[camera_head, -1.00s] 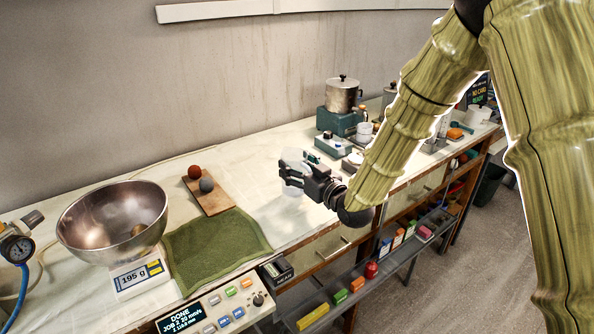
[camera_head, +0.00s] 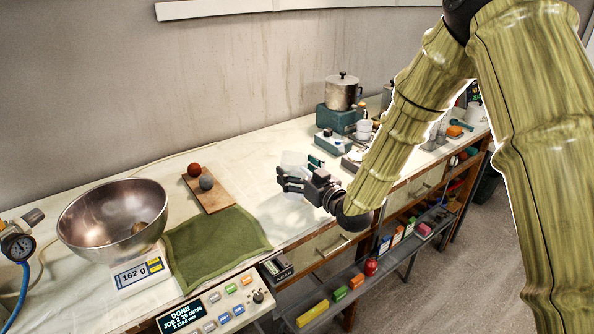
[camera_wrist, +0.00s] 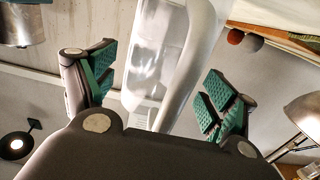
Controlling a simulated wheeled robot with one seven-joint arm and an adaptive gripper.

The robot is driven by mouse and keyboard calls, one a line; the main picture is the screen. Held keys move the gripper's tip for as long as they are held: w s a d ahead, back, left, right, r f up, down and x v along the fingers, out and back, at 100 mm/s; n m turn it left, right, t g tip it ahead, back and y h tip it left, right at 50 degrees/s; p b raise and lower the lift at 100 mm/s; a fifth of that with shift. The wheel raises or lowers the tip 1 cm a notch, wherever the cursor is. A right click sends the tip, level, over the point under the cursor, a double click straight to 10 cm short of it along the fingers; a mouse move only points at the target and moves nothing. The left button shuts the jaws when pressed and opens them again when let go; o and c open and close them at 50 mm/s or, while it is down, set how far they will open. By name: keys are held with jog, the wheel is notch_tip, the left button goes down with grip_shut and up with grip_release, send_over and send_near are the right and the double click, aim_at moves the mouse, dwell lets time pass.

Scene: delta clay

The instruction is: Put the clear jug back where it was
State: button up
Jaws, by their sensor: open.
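The clear jug (camera_head: 294,160) is at the front middle of the bench, partly hidden behind my gripper (camera_head: 281,180). The jug appears to stand upright on the white bench top, though its base is hard to make out. In the wrist view the jug (camera_wrist: 170,55) with its long handle lies between the two green-padded fingers of my gripper (camera_wrist: 158,92). The fingers are spread wide, with a visible gap on both sides of the jug.
A metal bowl (camera_head: 95,222) sits on a scale (camera_head: 140,272) reading 162 g. A green mat (camera_head: 215,247) and a board (camera_head: 214,200) with two balls lie to the left.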

jog(key=shift+r, duration=0.15)
jog(key=b+v, duration=0.2)
jog(key=v, duration=1)
